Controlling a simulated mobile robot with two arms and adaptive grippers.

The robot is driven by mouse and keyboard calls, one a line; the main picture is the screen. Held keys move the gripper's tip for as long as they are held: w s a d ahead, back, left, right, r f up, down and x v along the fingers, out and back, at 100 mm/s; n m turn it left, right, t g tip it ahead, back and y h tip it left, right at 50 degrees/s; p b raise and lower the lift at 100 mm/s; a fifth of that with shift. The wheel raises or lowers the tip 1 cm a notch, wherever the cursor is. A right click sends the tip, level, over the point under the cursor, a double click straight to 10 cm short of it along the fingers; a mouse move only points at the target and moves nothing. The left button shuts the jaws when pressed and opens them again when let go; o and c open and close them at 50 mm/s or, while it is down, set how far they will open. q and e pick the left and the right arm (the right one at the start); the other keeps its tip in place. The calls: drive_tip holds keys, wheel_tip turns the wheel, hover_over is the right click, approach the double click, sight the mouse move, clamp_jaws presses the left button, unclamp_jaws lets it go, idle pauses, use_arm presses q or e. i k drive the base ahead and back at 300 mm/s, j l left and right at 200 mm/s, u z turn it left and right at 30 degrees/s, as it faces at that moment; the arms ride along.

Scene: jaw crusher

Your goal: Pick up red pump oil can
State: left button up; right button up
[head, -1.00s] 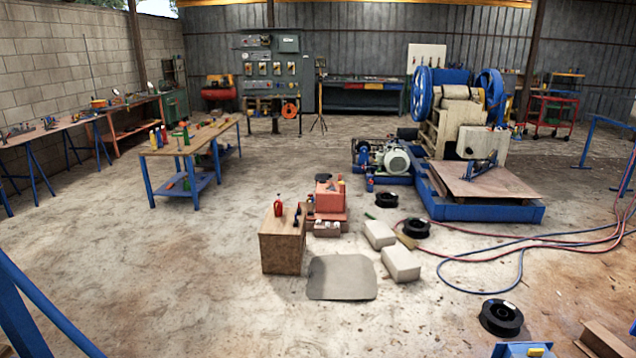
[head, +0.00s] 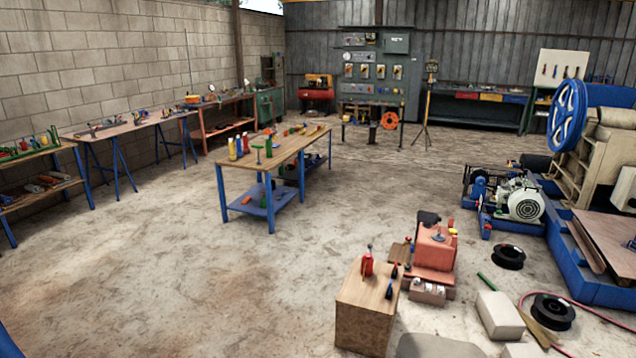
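A small red can (head: 367,266) with a thin dark top stands upright on a wooden box (head: 362,318) in the lower middle of the head view. It looks like the red pump oil can. Two small dark bottles stand beside it on the box, to its right. Neither of my grippers shows in the head view, and nothing is seen touching the can.
A red machine (head: 434,248) stands just behind the box to the right. Pale blocks (head: 500,314) and black spools (head: 508,256) lie on the floor at right. A blue-legged workbench (head: 285,152) stands further back. Open concrete floor (head: 200,290) lies left of the box.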

sight(367, 268)
drive_tip(key=i+z, duration=0.1)
drive_tip(key=i, duration=0.5)
drive_tip(key=i+j+z, duration=0.1)
drive_tip(key=i, duration=0.5)
drive_tip(key=i+j+z, duration=0.1)
drive_tip(key=i+j, duration=0.15)
drive_tip(key=i, duration=0.35)
